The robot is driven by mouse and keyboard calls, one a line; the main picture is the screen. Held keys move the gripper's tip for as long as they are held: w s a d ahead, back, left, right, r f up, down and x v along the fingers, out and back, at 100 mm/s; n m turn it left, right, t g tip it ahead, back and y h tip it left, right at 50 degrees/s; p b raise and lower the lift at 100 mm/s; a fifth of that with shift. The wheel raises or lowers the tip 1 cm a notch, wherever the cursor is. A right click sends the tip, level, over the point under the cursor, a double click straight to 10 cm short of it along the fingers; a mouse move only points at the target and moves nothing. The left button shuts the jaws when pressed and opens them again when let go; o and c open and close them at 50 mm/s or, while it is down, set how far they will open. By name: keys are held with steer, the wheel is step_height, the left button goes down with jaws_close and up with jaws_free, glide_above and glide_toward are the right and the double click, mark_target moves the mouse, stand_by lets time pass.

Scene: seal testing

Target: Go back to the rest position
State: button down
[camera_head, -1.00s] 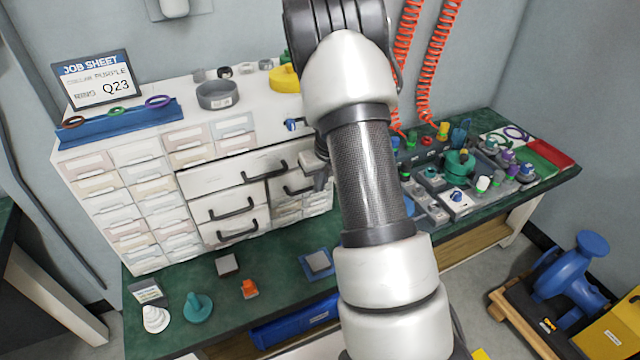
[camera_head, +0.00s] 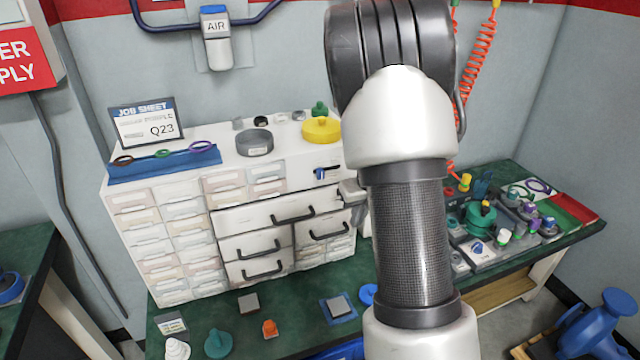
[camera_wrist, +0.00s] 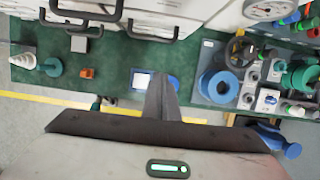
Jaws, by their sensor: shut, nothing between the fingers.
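My arm rises through the right half of the head view, and its links hide part of the bench and the drawer cabinet's right side. My gripper (camera_wrist: 161,98) shows in the wrist view, with its fingers together and nothing between them. It points over the green bench (camera_wrist: 115,62), above the front edge near a small pad (camera_wrist: 143,80) and a blue round part (camera_wrist: 174,83). In the head view the gripper's fingers cannot be made out behind the arm.
A drawer cabinet (camera_head: 172,243) with protruding handles stands on the bench. A job sheet (camera_head: 146,125), a grey ring (camera_head: 255,142) and a yellow part (camera_head: 322,129) sit on top. Fixtures (camera_head: 482,216) crowd the right. Red coiled hoses (camera_head: 480,65) hang behind.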

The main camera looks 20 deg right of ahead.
steer(key=s+a+r+n+y+p, duration=0.1)
steer(key=s+a+r+n+p, duration=0.1)
steer(key=s+a+r+n, duration=0.35)
steer(key=s+a+r+n+t+p, duration=0.1)
steer(key=s+a+r+n+p, duration=0.15)
steer(key=r+n, duration=0.55)
steer(key=s+a+r+n+y+p, duration=0.1)
steer(key=s+a+r+n+p, duration=0.25)
steer(key=r, duration=0.65)
steer(key=s+a+r+n+h+p, duration=0.1)
steer(key=s+a+r+n, duration=0.1)
steer(key=s+r+n, duration=0.2)
steer(key=s+a+r+n+t+h+p, duration=0.1)
steer(key=s+r+n, duration=0.4)
steer(key=s+n, duration=0.5)
steer(key=a+n+p, duration=0.1)
steer(key=a+n, duration=0.1)
steer(key=n, duration=0.2)
steer(key=shift+r+p, duration=0.2)
steer(key=shift+p, duration=0.1)
steer(key=shift+s+d, duration=0.1)
